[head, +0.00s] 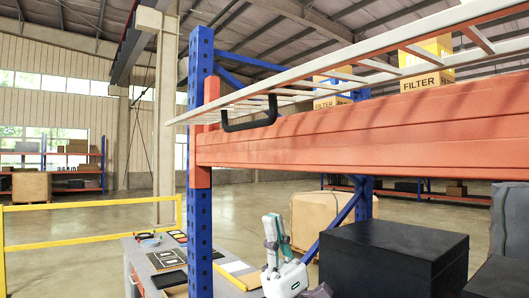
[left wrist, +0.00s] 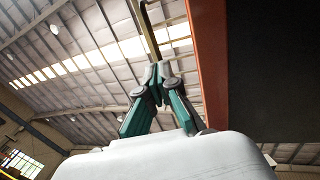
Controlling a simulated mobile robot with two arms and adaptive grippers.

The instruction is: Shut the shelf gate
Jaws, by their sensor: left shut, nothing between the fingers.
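The shelf gate (head: 345,82) is a pale barred frame along the top of the orange shelf beam (head: 350,142). It looks tipped outward, with its bars lying nearly flat rather than upright. A dark U-shaped handle (head: 251,118) hangs from its outer rail near the left end. My left gripper (head: 271,217) points up, well below the beam and the handle, and is apart from both. In the left wrist view my left gripper (left wrist: 158,68) has its fingers together and empty, with the orange beam (left wrist: 207,70) to the right. My right gripper is out of view.
A blue upright post (head: 200,235) stands left of my gripper. A large black box (head: 395,255) stands close on the right. Filter cartons (head: 428,78) sit behind the gate. A workbench (head: 140,268) and a yellow rail (head: 90,202) are on the left.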

